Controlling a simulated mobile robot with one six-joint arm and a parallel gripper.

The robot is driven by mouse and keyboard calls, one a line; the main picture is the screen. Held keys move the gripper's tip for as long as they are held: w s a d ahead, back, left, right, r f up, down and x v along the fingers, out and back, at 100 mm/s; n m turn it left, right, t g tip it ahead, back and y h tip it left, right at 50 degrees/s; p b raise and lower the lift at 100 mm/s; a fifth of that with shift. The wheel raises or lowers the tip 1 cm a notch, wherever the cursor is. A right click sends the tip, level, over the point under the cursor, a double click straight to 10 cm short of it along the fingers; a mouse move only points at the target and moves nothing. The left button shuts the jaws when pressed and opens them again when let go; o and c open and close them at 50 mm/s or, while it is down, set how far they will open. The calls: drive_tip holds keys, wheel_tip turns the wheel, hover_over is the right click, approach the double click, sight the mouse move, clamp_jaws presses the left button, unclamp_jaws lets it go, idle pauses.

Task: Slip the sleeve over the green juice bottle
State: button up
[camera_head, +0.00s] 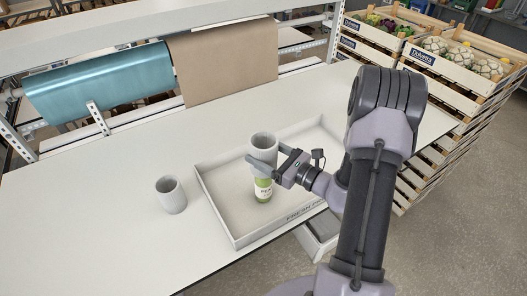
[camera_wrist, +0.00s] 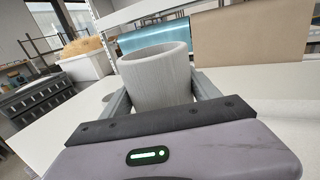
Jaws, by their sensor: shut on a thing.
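My gripper (camera_head: 270,163) is shut on a grey cylindrical sleeve (camera_head: 264,146). The sleeve is upright, and its open top shows in the wrist view (camera_wrist: 157,75) between the two fingers. The green juice bottle (camera_head: 263,189) stands upright in a shallow grey tray (camera_head: 228,221), with a pale label on its front. The sleeve is directly above the bottle in the head view and covers its top. The bottle's neck and cap are hidden, so I cannot tell how far the sleeve is around them.
A second grey sleeve-like cylinder (camera_head: 171,194) stands on the white table (camera_head: 100,225), left of the tray. A teal roll (camera_head: 98,84) and a brown paper roll (camera_head: 225,60) hang behind. Stacked wooden crates (camera_head: 420,65) stand at the right. The table's left part is clear.

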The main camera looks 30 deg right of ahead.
sight(271, 183)
drive_tip(key=shift+f+b, duration=5.5)
drive_tip(key=shift+f, duration=0.8)
drive_tip(key=o, duration=0.9)
drive_tip(key=shift+c, duration=0.2)
drive_tip(key=shift+r, duration=0.15)
